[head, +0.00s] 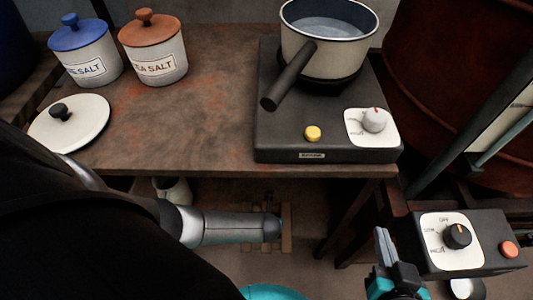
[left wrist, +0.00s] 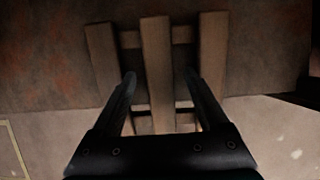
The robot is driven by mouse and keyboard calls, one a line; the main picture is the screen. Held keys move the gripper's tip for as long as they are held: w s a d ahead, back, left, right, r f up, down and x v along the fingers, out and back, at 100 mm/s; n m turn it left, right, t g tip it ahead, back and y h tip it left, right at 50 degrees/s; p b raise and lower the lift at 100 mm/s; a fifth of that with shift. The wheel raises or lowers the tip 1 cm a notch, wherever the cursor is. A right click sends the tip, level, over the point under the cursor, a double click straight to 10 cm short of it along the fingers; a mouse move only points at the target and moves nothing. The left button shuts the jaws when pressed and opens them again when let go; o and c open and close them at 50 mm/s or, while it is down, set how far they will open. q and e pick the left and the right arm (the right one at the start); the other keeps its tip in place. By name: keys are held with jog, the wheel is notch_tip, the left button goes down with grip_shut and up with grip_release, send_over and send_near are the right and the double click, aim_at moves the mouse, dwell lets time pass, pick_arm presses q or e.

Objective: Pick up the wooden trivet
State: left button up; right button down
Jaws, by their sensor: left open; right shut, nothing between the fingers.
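The wooden trivet (left wrist: 155,60), made of parallel brown slats on cross bars, fills the upper middle of the left wrist view. In the head view its slats (head: 287,218) show on a lower level below the table, partly hidden by my left arm. My left gripper (left wrist: 160,82) is open, with its fingers on either side of the middle slat. I cannot tell whether they touch the trivet. In the head view the left fingers are hidden. My right gripper (head: 382,234) is shut and empty, to the right of the trivet.
The table (head: 215,100) holds a hotplate (head: 280,130) with a pot (head: 315,50), two salt jars and a white lid (head: 70,125). A control box (head: 480,240) with a dial stands right of my right gripper. A rusty vat (head: 450,90) is behind it.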

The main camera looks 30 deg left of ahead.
pick_arm(q)
grip_shut()
dwell(0.5)
